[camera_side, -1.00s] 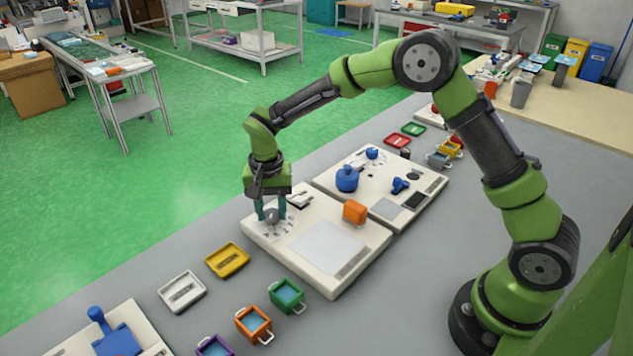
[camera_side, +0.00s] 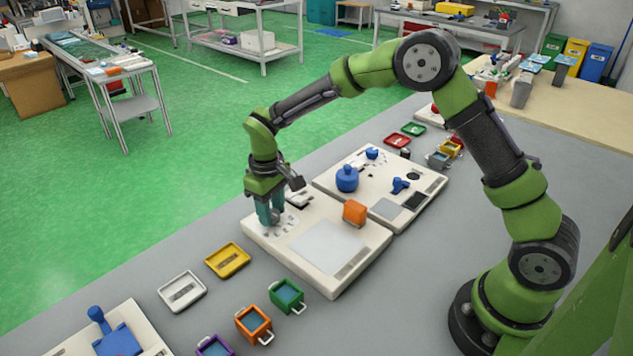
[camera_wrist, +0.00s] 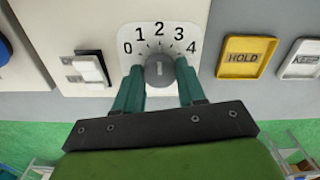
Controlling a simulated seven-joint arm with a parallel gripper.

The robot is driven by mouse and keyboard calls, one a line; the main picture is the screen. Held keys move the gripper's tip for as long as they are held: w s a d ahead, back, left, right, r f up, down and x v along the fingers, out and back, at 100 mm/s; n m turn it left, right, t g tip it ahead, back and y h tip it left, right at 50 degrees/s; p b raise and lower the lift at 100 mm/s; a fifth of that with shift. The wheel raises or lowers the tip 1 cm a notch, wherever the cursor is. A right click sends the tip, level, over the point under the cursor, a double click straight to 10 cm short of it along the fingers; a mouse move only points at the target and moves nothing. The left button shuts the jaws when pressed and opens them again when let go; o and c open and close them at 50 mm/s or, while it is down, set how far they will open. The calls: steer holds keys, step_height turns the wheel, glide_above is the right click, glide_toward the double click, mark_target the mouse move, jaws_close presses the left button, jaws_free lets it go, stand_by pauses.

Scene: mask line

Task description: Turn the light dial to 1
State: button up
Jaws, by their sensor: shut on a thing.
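The light dial (camera_wrist: 159,70) is a round grey knob on a white plate marked 0 to 4 (camera_wrist: 160,42). Its short pale mark stands about upright in the wrist view, roughly in line with the 2; the mark is small. My gripper (camera_wrist: 160,72) points down with one teal finger on each side of the knob, shut on it. In the side view my gripper (camera_side: 270,220) is at the left corner of the near white panel (camera_side: 355,262), and its fingers largely hide the dial.
A black-and-white switch (camera_wrist: 90,68) sits beside the dial. An orange block (camera_side: 355,212) stands on the same panel. Yellow HOLD (camera_wrist: 246,57) and white KEEP (camera_wrist: 304,60) trays lie nearby. A second panel (camera_side: 425,203) with a blue pot (camera_side: 347,178) adjoins.

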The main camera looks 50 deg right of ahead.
mark_target(272, 213)
steer(key=n, duration=0.5)
steer(key=shift+r, duration=0.1)
steer(key=shift+n, duration=0.3)
stand_by(0.4)
steer(key=o, duration=1.1)
steer(key=shift+c, duration=0.2)
step_height(272, 213, up, 17)
